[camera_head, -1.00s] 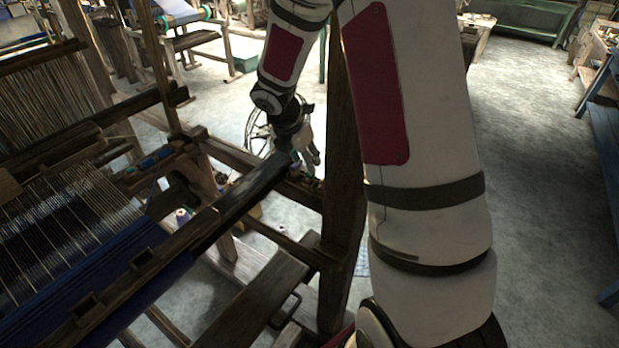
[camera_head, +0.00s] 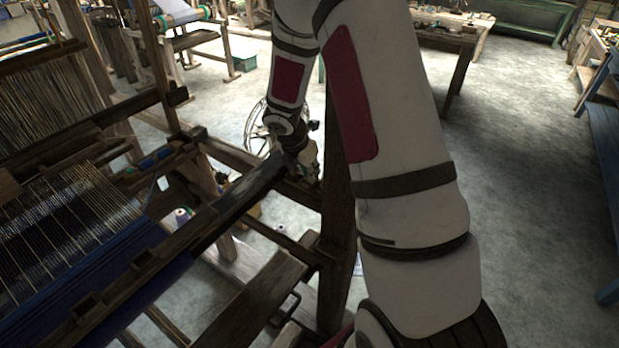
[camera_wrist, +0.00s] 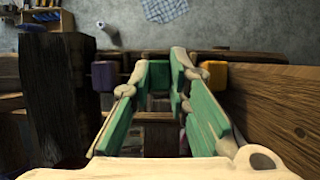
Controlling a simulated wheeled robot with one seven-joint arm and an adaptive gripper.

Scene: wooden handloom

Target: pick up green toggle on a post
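The green toggle (camera_wrist: 160,76) shows in the wrist view as a small block in a row, between a purple block (camera_wrist: 105,76) and a yellow block (camera_wrist: 215,73). My gripper (camera_wrist: 163,70) has green-padded fingers, one on each side of the green toggle. The fingers are apart; whether they touch the toggle I cannot tell. The toggle's post is not clearly visible. In the head view my gripper (camera_head: 303,165) is low at the loom's side beam, beside the upright, and the toggle cannot be made out.
A dark wooden post (camera_wrist: 50,95) stands left of the fingers in the wrist view, and a broad wooden board (camera_wrist: 275,110) lies close on the right. The loom's upright (camera_head: 337,220) stands beside my arm in the head view. Open floor (camera_head: 510,180) lies to the right.

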